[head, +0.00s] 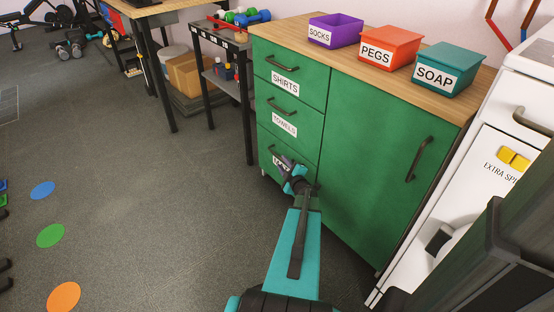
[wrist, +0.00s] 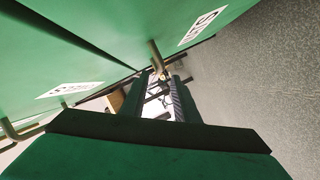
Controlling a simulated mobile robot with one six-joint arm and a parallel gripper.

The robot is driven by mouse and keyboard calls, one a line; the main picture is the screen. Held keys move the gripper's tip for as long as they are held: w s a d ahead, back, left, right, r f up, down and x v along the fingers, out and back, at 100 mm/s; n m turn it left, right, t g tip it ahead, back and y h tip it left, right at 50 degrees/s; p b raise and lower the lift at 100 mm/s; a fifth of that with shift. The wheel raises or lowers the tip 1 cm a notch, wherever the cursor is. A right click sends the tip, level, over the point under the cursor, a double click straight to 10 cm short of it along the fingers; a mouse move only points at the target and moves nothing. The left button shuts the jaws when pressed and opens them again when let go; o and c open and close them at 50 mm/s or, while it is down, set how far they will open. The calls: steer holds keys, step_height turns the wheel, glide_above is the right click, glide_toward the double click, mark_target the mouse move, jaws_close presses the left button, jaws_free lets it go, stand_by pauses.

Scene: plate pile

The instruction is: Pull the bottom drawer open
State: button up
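The bottom drawer (head: 305,173) is the lowest of three green drawers in the cabinet and looks closed. Its label is mostly covered by my gripper in the head view. Its bar handle (wrist: 155,55) shows in the wrist view, with its near end around the fingertips. My gripper (head: 287,166) is at the bottom drawer's front, by the handle. In the wrist view my gripper (wrist: 162,80) has its two fingers apart, with a clear gap between them. The handle end appears at or between the tips; whether they touch it I cannot tell.
Above are the TOWELS drawer (head: 284,125) and the SHIRTS drawer (head: 285,84), both closed. A green cabinet door (head: 370,150) is to the right, beside a white appliance (head: 480,165). The floor (head: 160,220) left of the drawers is clear.

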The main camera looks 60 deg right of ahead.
mark_target(278, 156)
steer(key=shift+b+x, duration=0.75)
steer(key=shift+x, duration=3.05)
